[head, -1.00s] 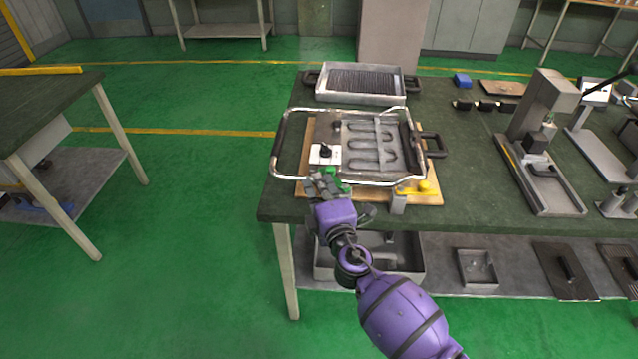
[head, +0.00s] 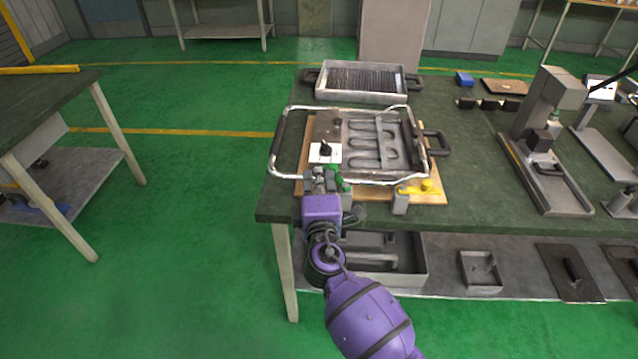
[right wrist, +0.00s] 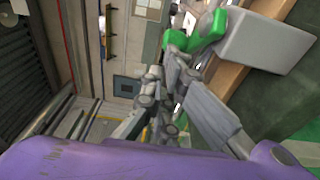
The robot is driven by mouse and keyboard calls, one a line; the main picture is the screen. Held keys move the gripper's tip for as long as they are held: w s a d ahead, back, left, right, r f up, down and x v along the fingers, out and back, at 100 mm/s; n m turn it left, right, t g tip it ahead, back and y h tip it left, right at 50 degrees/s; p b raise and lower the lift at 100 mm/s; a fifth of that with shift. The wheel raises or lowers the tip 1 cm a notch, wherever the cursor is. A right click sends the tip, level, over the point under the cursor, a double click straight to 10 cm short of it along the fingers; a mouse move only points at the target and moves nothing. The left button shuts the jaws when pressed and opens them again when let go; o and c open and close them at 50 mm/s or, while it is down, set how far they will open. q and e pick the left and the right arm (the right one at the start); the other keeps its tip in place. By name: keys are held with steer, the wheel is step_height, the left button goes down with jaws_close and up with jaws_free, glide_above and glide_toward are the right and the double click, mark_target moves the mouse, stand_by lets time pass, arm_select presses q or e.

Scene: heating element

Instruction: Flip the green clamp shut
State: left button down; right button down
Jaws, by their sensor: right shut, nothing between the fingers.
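The green clamp (head: 341,184) sits at the front edge of the wooden board (head: 363,187), near the front left of the heating plate. In the right wrist view the clamp's green arm (right wrist: 211,31) shows at the top, beside a grey block (right wrist: 268,42). My right gripper (head: 319,178) is shut and empty, just left of the clamp in the head view. In the right wrist view its fingers (right wrist: 160,88) lie close beside the clamp's green arm. I cannot tell whether they touch it. The gripper partly hides the clamp in the head view. My left gripper is not in view.
The heating plate (head: 370,140) with a coiled element lies inside a metal tube frame (head: 283,141). A yellow clamp (head: 426,186) stands at the board's front right. A ribbed tray (head: 360,82) is behind, and a press (head: 552,110) stands at the right. The front left table surface is clear.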

mark_target(324, 168)
steer(key=shift+w+a+f+m+h+b, duration=0.1)
steer(key=shift+w+f+m+h+b, duration=0.1)
steer(key=shift+m+h+b, duration=0.25)
steer(key=shift+w+f+m+h+b, duration=0.15)
steer(key=shift+m+h, duration=0.1)
steer(key=shift+h, duration=0.4)
steer(key=shift+w+h+b, duration=0.25)
steer(key=shift+h+b, duration=0.05)
steer(key=shift+w+d+r+b, duration=0.15)
steer(key=shift+w+d+b, duration=0.15)
steer(key=shift+w, duration=0.1)
steer(key=shift+w+d+r, duration=0.1)
steer(key=shift+w+d, duration=0.1)
steer(key=shift+w, duration=0.35)
steer(key=shift+w+d+b, duration=0.1)
steer(key=shift+d+b, duration=0.05)
steer(key=shift+b, duration=0.15)
